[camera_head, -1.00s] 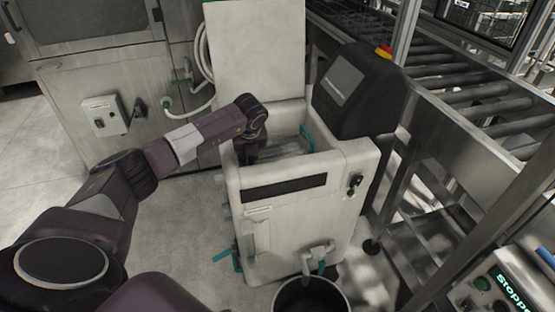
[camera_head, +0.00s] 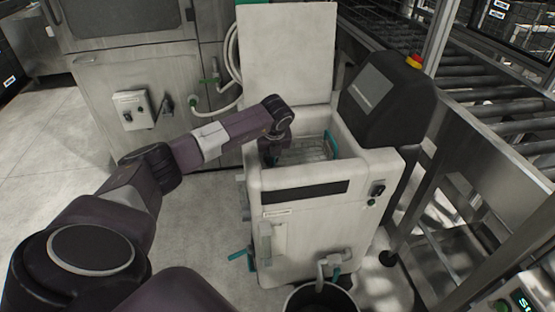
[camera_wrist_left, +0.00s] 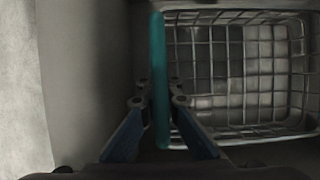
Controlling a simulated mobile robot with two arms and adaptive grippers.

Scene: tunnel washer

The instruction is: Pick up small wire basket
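The small wire basket (camera_head: 303,151) sits inside the basin of the white machine (camera_head: 300,215). Its wire grid (camera_wrist_left: 235,75) fills the right of the left wrist view. A teal handle (camera_wrist_left: 159,50) stands at its near side, and another teal handle (camera_head: 330,146) shows at its right in the head view. My left gripper (camera_wrist_left: 159,92) reaches down into the basin at the left end of the basket. Its fingers lie close on both sides of the handle and look shut on it. The fingertips are hidden in the head view. My right gripper is out of view.
The basin walls enclose the basket, with a raised white lid (camera_head: 287,52) behind. A dark screen unit (camera_head: 385,95) stands at the right, beside a roller conveyor (camera_head: 500,95). A black bucket (camera_head: 320,299) stands in front. Floor is open at the left.

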